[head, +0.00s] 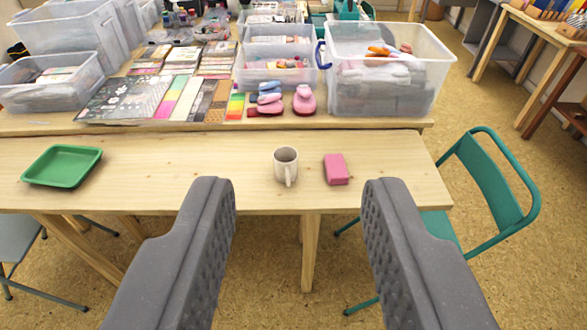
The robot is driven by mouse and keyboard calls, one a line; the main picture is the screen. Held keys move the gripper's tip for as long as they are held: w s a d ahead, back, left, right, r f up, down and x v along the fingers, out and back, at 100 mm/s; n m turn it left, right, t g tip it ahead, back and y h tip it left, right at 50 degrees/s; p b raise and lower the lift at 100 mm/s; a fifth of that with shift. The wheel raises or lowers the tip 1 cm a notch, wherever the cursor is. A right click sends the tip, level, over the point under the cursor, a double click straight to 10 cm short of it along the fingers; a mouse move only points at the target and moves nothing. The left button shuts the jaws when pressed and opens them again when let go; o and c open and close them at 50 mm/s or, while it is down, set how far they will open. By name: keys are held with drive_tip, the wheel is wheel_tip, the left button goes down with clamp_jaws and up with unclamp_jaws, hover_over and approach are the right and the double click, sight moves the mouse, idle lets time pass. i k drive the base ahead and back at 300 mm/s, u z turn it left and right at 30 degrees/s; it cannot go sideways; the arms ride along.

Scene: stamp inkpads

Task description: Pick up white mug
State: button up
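The white mug (286,166) stands upright on the light wooden table, near the middle of the picture, with its handle facing toward me. My gripper (295,190) is open and empty, with its two grey fingers spread wide in the foreground. The mug appears between the fingertips but stands beyond them, apart from both. A pink block (336,169) lies on the table just right of the mug.
A green tray (62,166) lies at the table's left. Behind, a second table holds clear plastic bins (388,95), paper pads (128,98) and pink punches (304,100). A teal chair (490,180) stands at the right. The tabletop left of the mug is clear.

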sight(285, 159)
drive_tip(key=z, duration=0.25)
drive_tip(key=i, duration=0.1)
drive_tip(key=z, duration=3.05)
drive_tip(key=k, duration=1.55)
drive_tip(key=u, duration=1.7)
drive_tip(key=i, duration=0.8)
